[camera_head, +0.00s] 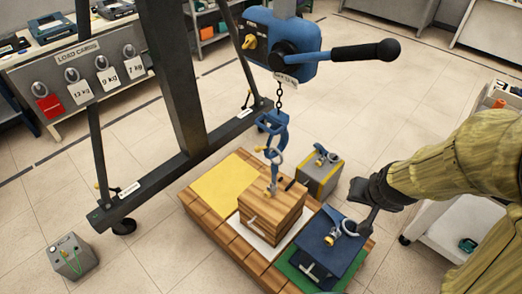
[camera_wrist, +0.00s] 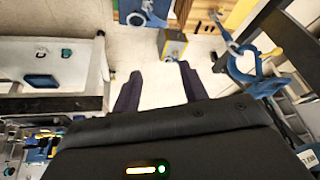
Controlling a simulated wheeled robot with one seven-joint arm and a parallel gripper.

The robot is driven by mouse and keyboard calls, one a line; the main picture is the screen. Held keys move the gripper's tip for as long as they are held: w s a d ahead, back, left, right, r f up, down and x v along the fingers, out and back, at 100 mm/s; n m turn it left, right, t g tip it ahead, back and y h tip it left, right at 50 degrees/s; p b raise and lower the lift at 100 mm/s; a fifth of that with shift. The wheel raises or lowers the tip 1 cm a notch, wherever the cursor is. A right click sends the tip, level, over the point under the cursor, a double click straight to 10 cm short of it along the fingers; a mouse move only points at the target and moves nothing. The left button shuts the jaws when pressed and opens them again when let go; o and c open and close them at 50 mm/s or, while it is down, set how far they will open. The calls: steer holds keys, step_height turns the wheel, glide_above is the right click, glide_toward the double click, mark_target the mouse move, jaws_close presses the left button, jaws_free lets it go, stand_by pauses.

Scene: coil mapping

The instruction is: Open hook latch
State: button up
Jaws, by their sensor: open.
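The blue hook (camera_head: 275,125) hangs on a chain below the blue hoist (camera_head: 285,45), above a wooden crate (camera_head: 265,215). A lower blue hook and ring hang beneath it, close to the crate's top fitting. A small yellow piece (camera_head: 258,149) sticks out at the hook's left; whether it is the latch I cannot tell. In the wrist view the blue hook (camera_wrist: 247,72) is at the right, with a yellow-tipped piece (camera_wrist: 272,53). My gripper (camera_head: 360,195) is right of the hook and apart from it. Its dark fingers (camera_wrist: 161,88) are spread, with nothing between them.
The crate stands on a wooden pallet (camera_head: 185,198) with a yellow patch. A blue load (camera_head: 333,262) and a grey-yellow block (camera_head: 320,172) are close by. The hoist's black lever (camera_head: 360,52) reaches right. A dark frame (camera_head: 172,80) stands left. A white cart (camera_head: 450,225) is right.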

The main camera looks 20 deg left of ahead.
steer(key=w+a+f+t+b, duration=0.3)
steer(key=w+a+f+b, duration=0.3)
steer(key=a, duration=0.4)
steer(key=n+t+y+b, duration=0.3)
steer(key=n+t+b, duration=0.1)
steer(key=t+b, duration=0.7)
glide_toward(258, 149)
steer(key=s+d+g+b, duration=0.1)
steer(key=s, duration=0.5)
steer(key=shift+s+r, duration=0.1)
steer(key=shift+s, duration=0.15)
steer(key=b+x, duration=0.1)
steer(key=x, duration=1.6)
steer(key=shift+w+d, duration=0.1)
steer(key=shift+w, duration=0.15)
